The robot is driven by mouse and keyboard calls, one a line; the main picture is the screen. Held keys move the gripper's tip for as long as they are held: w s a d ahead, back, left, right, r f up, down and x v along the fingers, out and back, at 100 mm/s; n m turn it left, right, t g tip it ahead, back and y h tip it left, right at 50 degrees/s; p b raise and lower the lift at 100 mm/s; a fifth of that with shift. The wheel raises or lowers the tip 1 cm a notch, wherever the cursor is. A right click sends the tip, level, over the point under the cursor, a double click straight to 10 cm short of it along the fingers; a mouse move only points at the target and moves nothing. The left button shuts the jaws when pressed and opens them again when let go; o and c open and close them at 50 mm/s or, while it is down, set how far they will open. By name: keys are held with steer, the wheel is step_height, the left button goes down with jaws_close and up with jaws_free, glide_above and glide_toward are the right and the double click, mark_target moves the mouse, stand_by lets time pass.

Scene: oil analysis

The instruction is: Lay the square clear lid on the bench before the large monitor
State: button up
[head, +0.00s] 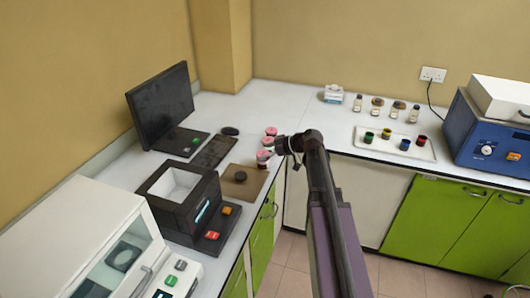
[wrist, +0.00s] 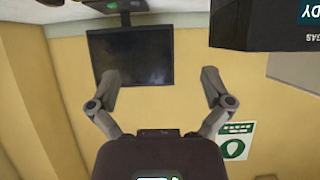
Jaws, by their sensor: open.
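The large dark monitor (head: 160,103) stands on the bench at the left of the head view. It also shows, upside down, in the wrist view (wrist: 130,57) behind the gap between my fingers. My gripper (wrist: 160,85) is open with nothing between its fingers. In the head view my gripper (head: 283,146) is above the bench's inner edge, right of the monitor. I cannot clearly identify the square clear lid.
A black open-topped instrument (head: 185,222) and a white machine (head: 75,245) stand on the left bench. A dark flat pad (head: 213,151) and pink-topped jars (head: 264,156) lie between monitor and gripper. A tray of small jars (head: 395,151) and a blue device (head: 485,140) are right.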

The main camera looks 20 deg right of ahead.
steer(key=s+a+f+m+g+h, duration=0.2)
steer(key=s+f+m+h, duration=0.1)
steer(key=s, duration=0.4)
steer(key=s+a+f+m+g+h, duration=0.2)
steer(key=s+a+f+m+h, duration=0.1)
steer(key=s, duration=0.4)
steer(key=s+a+f+m+g+h, duration=0.2)
steer(key=s+f+m+g+h, duration=0.1)
steer(key=s, duration=0.5)
steer(key=shift+a+f+m+h, duration=0.15)
steer(key=shift+f+m+h, duration=0.25)
steer(key=shift+m, duration=0.5)
